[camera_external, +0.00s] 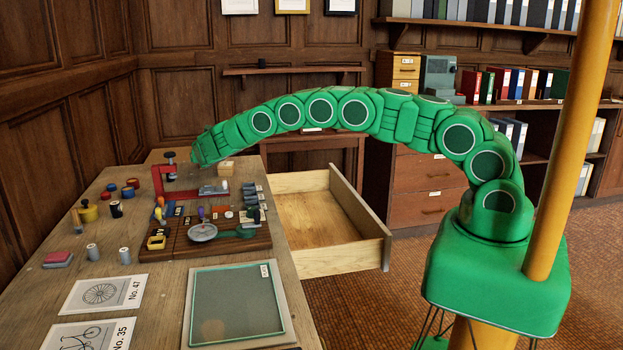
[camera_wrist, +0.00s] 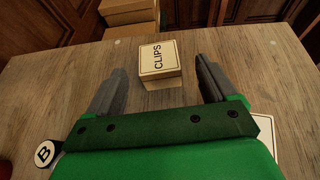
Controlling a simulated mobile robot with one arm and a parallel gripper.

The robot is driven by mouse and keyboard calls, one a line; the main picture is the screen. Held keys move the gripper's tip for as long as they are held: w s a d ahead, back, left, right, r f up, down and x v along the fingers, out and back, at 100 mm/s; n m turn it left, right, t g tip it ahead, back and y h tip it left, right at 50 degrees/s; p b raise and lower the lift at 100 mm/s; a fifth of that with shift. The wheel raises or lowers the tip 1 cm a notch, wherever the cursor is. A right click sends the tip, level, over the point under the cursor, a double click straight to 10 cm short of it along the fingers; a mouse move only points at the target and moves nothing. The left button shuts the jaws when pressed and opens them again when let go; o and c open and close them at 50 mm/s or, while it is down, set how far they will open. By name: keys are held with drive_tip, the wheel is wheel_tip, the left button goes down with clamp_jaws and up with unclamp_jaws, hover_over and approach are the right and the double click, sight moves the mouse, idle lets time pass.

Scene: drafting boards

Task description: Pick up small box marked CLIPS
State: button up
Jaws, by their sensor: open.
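The small box marked CLIPS (camera_wrist: 160,58) is cream coloured with a dark line border. It sits on the wooden table top in the wrist view, near the far edge. My gripper (camera_wrist: 161,66) is open, with one grey finger to the left and one to the right of the box. Bare wood shows between each finger and the box, and nothing is held. In the external view my gripper end (camera_external: 195,160) is low over the far part of the table, its fingers not clear. A small pale box (camera_external: 226,169) there is probably the same one.
A round piece marked B (camera_wrist: 45,153) is at lower left in the wrist view. A red clamp-like tool (camera_external: 174,180) stands near my gripper. Trays (camera_external: 215,240) hold tools and small items. An open drawer (camera_external: 335,250) juts out right of the table.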

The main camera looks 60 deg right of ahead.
drive_tip(key=shift+x, duration=2.35)
drive_tip(key=shift+r, duration=0.1)
drive_tip(key=c, duration=1.1)
drive_tip(key=shift+r, duration=0.1)
